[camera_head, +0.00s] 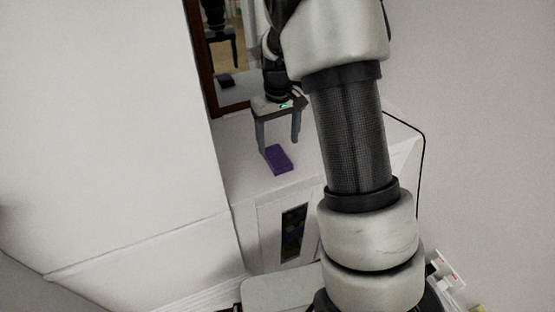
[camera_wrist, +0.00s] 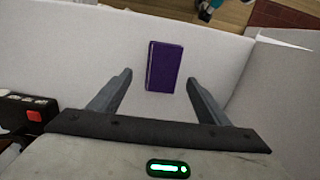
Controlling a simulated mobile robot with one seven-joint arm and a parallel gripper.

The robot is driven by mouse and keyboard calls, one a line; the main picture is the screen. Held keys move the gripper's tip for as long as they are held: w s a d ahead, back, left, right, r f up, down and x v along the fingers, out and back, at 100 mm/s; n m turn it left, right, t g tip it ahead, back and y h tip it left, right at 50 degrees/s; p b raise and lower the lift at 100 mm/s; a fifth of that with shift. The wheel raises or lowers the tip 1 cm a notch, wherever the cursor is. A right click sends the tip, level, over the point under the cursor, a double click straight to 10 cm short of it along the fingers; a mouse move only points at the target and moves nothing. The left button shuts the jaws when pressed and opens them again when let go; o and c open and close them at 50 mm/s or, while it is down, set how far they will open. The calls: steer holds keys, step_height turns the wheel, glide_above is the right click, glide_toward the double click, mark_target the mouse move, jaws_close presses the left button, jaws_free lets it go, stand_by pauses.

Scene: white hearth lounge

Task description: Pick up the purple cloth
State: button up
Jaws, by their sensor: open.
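The purple cloth (camera_head: 278,159) is a small folded rectangle lying flat on the white cabinet top in the head view. In the wrist view the purple cloth (camera_wrist: 164,67) lies ahead of the fingertips, between their lines. My gripper (camera_head: 279,146) is open, pointing down above the cloth, with a finger on each side. In the wrist view my gripper (camera_wrist: 158,80) also shows its two fingers wide apart with nothing between them. I cannot tell the exact height of the fingertips above the top.
The white cabinet (camera_head: 240,182) has a dark panel (camera_head: 293,232) in its front. A dark-framed mirror (camera_head: 232,60) stands at the back, reflecting my arm and the cloth. A white wall is on the left. A black box with a red button (camera_wrist: 34,115) shows in the wrist view.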

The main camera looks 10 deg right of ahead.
mark_target(277, 156)
steer(key=f, duration=0.5)
steer(key=shift+s+a, duration=0.2)
steer(key=shift+c, duration=0.4)
steer(key=c, duration=1.1)
